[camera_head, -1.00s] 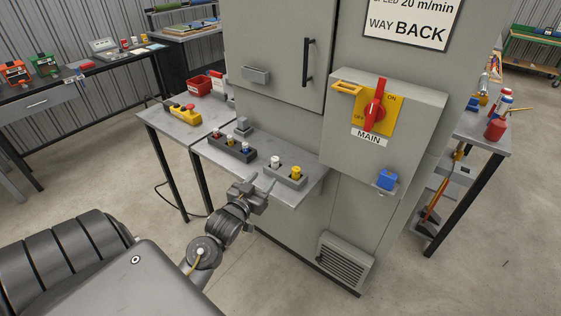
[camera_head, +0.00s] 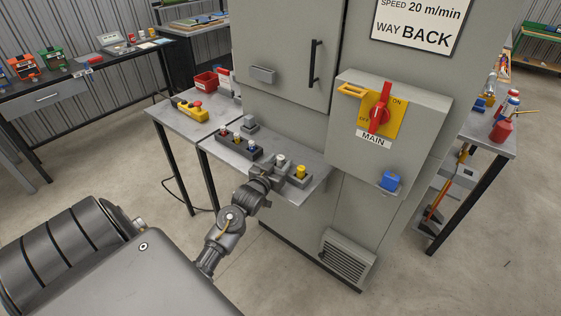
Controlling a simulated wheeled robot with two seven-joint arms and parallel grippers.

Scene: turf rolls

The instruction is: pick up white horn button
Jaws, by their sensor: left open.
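The white button (camera_head: 281,160), which I take for the horn button, stands upright on the shelf fixed to the grey cabinet. My left gripper (camera_head: 273,169) comes from the lower left and is open, with its fingers right at the button. They cover the button's lower part and its mount, and I cannot tell whether they touch it. Only the pale top of the button shows clearly. My right gripper is not in view.
A yellow button (camera_head: 300,171) stands close to the right of the white one. A dark block (camera_head: 239,146) with red, white and blue buttons is to the left. The cabinet (camera_head: 275,115) rises behind, with a red main switch (camera_head: 379,115) on its box.

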